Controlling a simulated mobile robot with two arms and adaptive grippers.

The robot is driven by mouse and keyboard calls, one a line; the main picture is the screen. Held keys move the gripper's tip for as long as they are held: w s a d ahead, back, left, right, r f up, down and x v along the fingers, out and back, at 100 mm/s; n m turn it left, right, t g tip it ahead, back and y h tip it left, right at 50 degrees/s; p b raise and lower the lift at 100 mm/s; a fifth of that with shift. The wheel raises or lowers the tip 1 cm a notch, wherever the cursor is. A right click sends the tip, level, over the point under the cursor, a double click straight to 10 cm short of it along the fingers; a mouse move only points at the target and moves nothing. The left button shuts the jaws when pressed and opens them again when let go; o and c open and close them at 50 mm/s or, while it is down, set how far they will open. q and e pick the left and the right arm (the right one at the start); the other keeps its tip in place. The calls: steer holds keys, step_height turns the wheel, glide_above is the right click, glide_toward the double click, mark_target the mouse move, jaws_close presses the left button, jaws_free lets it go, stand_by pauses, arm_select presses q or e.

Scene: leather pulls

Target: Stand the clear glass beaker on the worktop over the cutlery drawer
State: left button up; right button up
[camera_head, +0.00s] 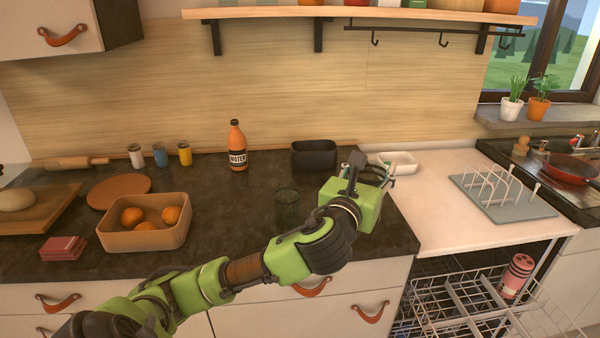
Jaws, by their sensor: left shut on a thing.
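My left gripper (372,171) is above the right end of the dark worktop (240,225), near its border with the white counter. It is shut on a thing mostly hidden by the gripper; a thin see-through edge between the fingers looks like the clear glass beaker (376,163). A dark, greenish see-through glass (288,205) stands on the worktop left of the gripper. Drawer fronts with leather pulls (370,313) are below the worktop; which one is the cutlery drawer I cannot tell. My right gripper is not in view.
An orange bottle (237,147) and a black container (314,155) stand at the back. A box of oranges (145,222) is on the left. A white dish (397,162) is behind the gripper. An open dishwasher rack (480,305) juts out at right. The worktop's front middle is clear.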

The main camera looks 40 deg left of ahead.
arm_select(q)
steer(key=w+a+f, duration=0.2)
steer(key=w+a, duration=0.4)
steer(key=a, duration=0.2)
steer(key=w+a+f, duration=0.3)
steer(key=f, duration=0.6)
steer(key=shift+a+f, duration=0.25)
steer(key=shift+a, duration=0.1)
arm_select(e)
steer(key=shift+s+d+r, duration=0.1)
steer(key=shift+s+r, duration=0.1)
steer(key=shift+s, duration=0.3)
arm_select(q)
steer(key=shift+f, duration=0.1)
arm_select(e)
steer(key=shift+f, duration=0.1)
arm_select(q)
steer(key=o, duration=1.6)
steer(key=shift+o, duration=0.4)
steer(key=shift+s, duration=0.15)
steer(key=b+v, duration=0.1)
steer(key=v, duration=1.1)
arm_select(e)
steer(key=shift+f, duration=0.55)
